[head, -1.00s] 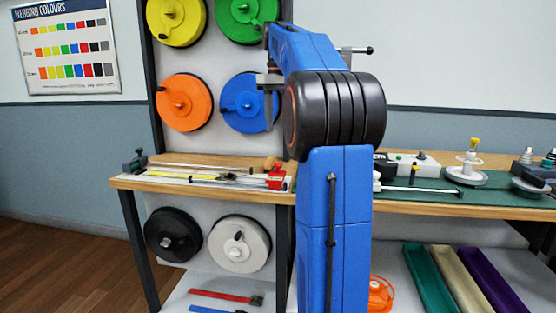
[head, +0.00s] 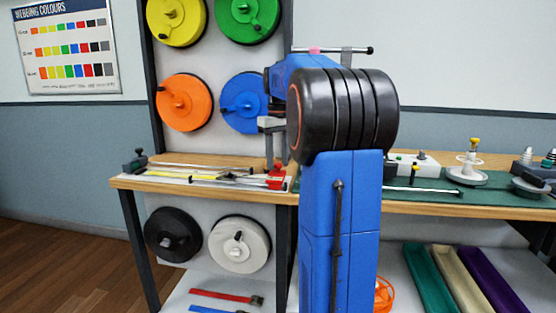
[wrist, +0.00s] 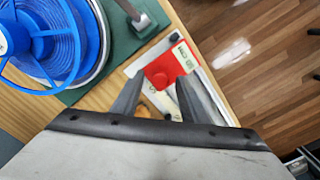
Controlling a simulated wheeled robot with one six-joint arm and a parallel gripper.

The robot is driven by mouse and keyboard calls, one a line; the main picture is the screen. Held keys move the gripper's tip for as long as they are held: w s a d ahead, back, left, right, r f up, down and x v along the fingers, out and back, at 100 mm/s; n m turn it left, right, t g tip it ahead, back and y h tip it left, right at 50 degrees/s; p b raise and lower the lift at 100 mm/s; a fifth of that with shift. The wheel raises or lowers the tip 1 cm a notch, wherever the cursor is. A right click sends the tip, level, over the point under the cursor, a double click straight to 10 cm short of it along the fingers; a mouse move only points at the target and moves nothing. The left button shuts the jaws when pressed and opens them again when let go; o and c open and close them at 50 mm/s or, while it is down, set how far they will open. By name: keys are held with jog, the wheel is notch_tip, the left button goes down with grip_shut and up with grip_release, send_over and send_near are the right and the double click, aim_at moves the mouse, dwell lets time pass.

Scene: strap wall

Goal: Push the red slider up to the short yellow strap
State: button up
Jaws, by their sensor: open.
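The red slider (head: 276,179) sits at the right end of a pale measuring board on the wooden bench. In the wrist view the red slider (wrist: 168,70) lies just beyond my fingertips, roughly midway between them. The short yellow strap (head: 203,177) lies on the board, left of the slider, with a gap between them. My gripper (head: 274,160) is open and points down, just above the slider. In the wrist view my gripper (wrist: 163,85) has its two fingers apart with nothing held. Whether a finger touches the slider cannot be told.
A dark clamp (head: 135,160) stands at the left end of the board. A blue spool (wrist: 50,40) and a green mat (wrist: 125,45) lie beside the board in the wrist view. Coloured reels such as the orange reel (head: 184,102) hang on the panel behind.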

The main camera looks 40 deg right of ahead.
grip_shut()
jog(key=w+a, duration=0.3)
jog(key=w, duration=0.1)
jog(key=w+a, duration=0.3)
jog(key=w, duration=0.1)
jog(key=w+a, duration=0.3)
jog(key=w, duration=0.1)
jog(key=shift+a, duration=0.15)
jog(key=shift+r, duration=0.1)
grip_release()
jog(key=shift+w+a, duration=0.1)
notch_tip(320, 180, up, 17)
jog(key=shift+r, duration=0.15)
dwell(0.4)
dwell(0.5)
